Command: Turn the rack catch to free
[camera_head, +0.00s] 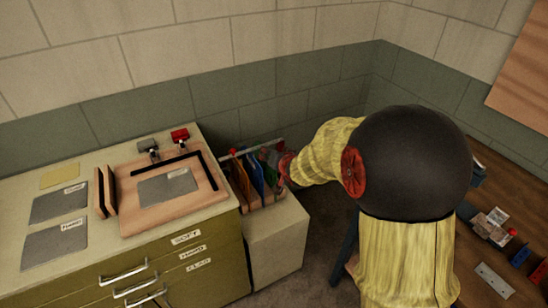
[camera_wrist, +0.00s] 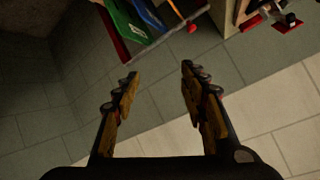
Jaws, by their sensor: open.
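The rack (camera_head: 262,207) stands on a low pale cabinet and holds several upright coloured pieces, among them blue, green and red ones. A rod (camera_head: 250,149) runs along its top with a small red knob (camera_head: 233,152) at the left end. In the wrist view the rod (camera_wrist: 165,42) shows near the top, with the red knob (camera_wrist: 191,28) beside it. Which part is the catch, and how it is set, I cannot tell for sure. My gripper (camera_wrist: 160,75) is open and empty, its fingers apart from the rod. In the head view it is mostly hidden at the rack's right side.
A cream bench (camera_head: 110,268) with drawers stands left of the rack. It bears a wooden board (camera_head: 130,222), grey sheets labelled with tags (camera_head: 55,243), and red and grey clamps (camera_head: 180,135). The tiled wall is close behind. A brown table (camera_head: 455,285) with small parts is at right.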

